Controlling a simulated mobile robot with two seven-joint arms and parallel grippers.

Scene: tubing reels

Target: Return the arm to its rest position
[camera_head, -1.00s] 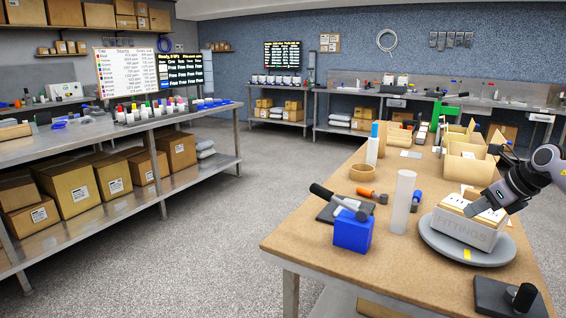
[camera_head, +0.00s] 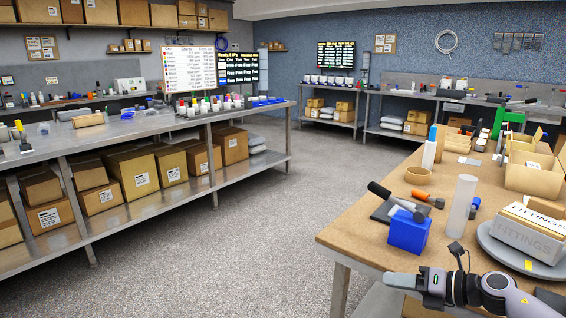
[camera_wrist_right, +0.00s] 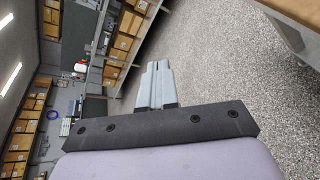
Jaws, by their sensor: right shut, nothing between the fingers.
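My right arm comes in at the lower right of the head view, and its gripper (camera_head: 402,282) points left beside the front edge of the wooden bench (camera_head: 362,238). In the right wrist view the fingers of the right gripper (camera_wrist_right: 157,84) lie together, with nothing between them. Behind them is open speckled floor, with the metal shelving beyond. The white FITTINGS box (camera_head: 527,232) stands on the grey round turntable (camera_head: 496,246), apart from the gripper. My left gripper is out of view.
Near the bench's front corner are a blue block (camera_head: 408,232), a clear cylinder (camera_head: 460,207) and an orange-handled tool (camera_head: 427,199). A long metal bench (camera_head: 150,124) with boxes on its lower shelf stands at left. The floor (camera_head: 240,245) between the benches is clear.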

